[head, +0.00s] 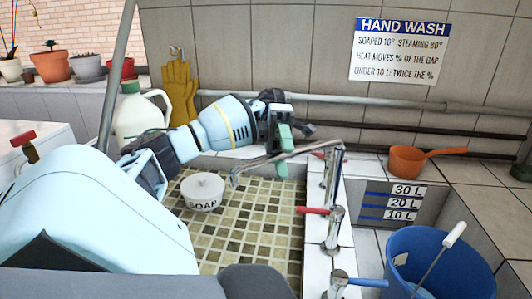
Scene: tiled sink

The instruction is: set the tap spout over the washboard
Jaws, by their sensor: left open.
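The metal tap spout (305,149) runs left from the tap column on the white tiled divider (314,255). Its bent end hangs over the left basin (245,240), which has a floor of green and brown tiles. My left gripper (282,150) is open at the middle of the spout. Its green pads show above and below the spout; I cannot tell whether they touch it. I cannot make out a washboard; my left arm hides part of the left basin. My right gripper is not in view.
A white SOAP pot (202,193) stands in the left basin. The right basin has a litre scale (391,203). A blue bucket (436,267) and an orange pan (408,160) are at right; a white jug (140,118) stands behind my arm.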

